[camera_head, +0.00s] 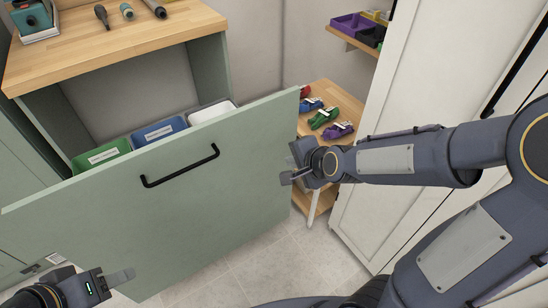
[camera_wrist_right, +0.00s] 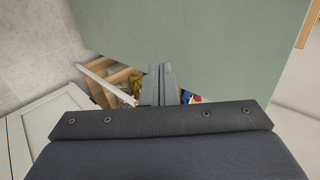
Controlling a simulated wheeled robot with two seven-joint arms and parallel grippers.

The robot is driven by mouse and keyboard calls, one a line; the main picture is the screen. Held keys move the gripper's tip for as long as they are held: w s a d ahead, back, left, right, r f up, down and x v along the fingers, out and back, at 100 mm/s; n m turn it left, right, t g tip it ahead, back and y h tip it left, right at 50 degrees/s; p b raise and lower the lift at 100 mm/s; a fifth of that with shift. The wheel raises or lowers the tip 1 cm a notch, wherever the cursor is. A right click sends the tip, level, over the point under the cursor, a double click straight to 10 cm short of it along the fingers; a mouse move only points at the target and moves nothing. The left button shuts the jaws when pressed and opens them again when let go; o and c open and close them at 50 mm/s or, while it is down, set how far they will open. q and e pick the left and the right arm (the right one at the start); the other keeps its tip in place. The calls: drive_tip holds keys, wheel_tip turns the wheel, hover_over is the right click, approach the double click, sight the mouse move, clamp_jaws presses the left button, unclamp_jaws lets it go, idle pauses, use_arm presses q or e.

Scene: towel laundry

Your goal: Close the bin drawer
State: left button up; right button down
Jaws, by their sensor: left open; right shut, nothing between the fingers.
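The bin drawer (camera_head: 225,205) is pulled out from under the wooden counter, its large green front tilted in the picture. A black bar handle (camera_head: 181,167) sits on the front. Behind it are a green bin (camera_head: 101,156), a blue bin (camera_head: 160,131) and a white bin (camera_head: 211,112). My right gripper (camera_head: 289,178) is shut and empty near the right edge of the drawer front. In the right wrist view its closed fingers (camera_wrist_right: 158,84) point at the green panel; contact cannot be told. My left gripper (camera_head: 126,277) is open and empty, low at the left, in front of the panel.
The wooden counter (camera_head: 120,45) carries several tools. White cabinet doors (camera_head: 380,120) stand at the right. Tiled floor (camera_head: 300,255) is free below the drawer.

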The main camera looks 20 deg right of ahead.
sight(265, 151)
use_arm(q)
drive_tip(key=shift+f+b, duration=1.6)
drive_tip(key=shift+f, duration=0.3)
use_arm(e)
drive_tip(key=shift+w+a+r+x, duration=0.1)
drive_tip(key=shift+w+r+x, duration=0.25)
drive_tip(key=shift+x, duration=1.6)
drive_tip(key=shift+w+a+r+x, duration=0.1)
drive_tip(key=shift+w+r+x, duration=0.2)
drive_tip(key=shift+x, duration=1.65)
drive_tip(key=shift+w+a+r+x, duration=0.1)
drive_tip(key=shift+w+r+x, duration=0.25)
drive_tip(key=shift+x, duration=1.65)
